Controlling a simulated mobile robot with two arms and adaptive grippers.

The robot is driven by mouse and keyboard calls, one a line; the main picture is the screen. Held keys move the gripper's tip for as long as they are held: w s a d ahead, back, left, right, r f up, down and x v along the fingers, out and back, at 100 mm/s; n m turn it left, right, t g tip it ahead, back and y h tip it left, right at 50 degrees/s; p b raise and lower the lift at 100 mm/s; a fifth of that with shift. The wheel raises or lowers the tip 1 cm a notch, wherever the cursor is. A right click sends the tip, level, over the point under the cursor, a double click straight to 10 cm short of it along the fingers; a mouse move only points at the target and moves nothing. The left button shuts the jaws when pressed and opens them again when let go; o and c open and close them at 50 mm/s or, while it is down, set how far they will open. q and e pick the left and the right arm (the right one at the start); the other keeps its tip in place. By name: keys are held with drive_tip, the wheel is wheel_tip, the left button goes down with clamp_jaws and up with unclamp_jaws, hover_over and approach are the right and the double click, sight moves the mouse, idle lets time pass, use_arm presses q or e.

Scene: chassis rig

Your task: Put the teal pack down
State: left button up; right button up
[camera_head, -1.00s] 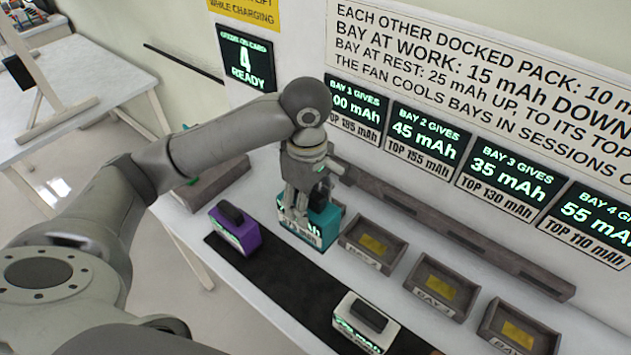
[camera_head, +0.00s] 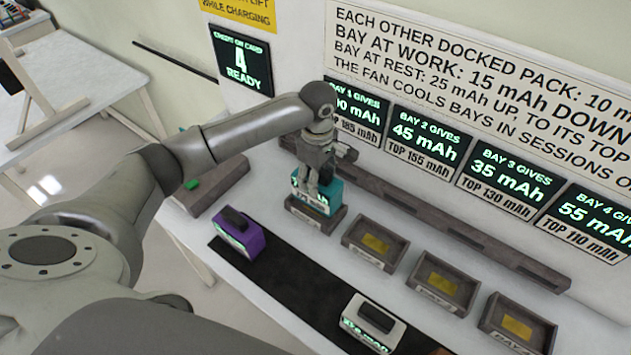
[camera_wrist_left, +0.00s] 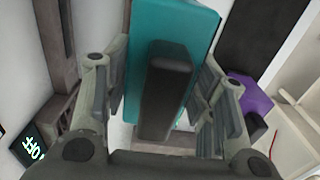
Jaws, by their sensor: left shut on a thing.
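The teal pack (camera_head: 322,194) is in or just over the leftmost bay tray (camera_head: 318,220) in the head view; whether it rests on the tray floor is hidden. My left gripper (camera_head: 318,178) is above it and shut on its dark handle. In the left wrist view the teal pack (camera_wrist_left: 203,22) fills the middle, with the black handle (camera_wrist_left: 167,90) between the fingers. My right gripper is not in view.
Three empty bay trays with yellow pads, such as this one (camera_head: 348,243), run to the right. A purple pack (camera_head: 249,243) and a white pack (camera_head: 392,335) stand on the black mat (camera_head: 300,290). A grey rail (camera_head: 450,232) runs behind the trays.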

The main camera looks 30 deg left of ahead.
use_arm(q)
drive_tip(key=shift+w+a+f, duration=0.3)
drive_tip(key=shift+w+f, duration=0.25)
drive_tip(key=shift+f, duration=0.1)
drive_tip(key=shift+w+a+f, duration=0.2)
drive_tip(key=shift+f, duration=0.2)
wheel_tip(320, 180, down, 3)
drive_tip(key=shift+w+a+f+p, duration=0.1)
drive_tip(key=shift+f+p, duration=0.05)
drive_tip(key=shift+p, duration=0.3)
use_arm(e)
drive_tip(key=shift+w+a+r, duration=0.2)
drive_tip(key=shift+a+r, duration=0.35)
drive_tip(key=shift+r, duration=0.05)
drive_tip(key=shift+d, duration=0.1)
use_arm(q)
drive_tip(key=o, duration=1.4)
drive_tip(key=shift+f, duration=0.15)
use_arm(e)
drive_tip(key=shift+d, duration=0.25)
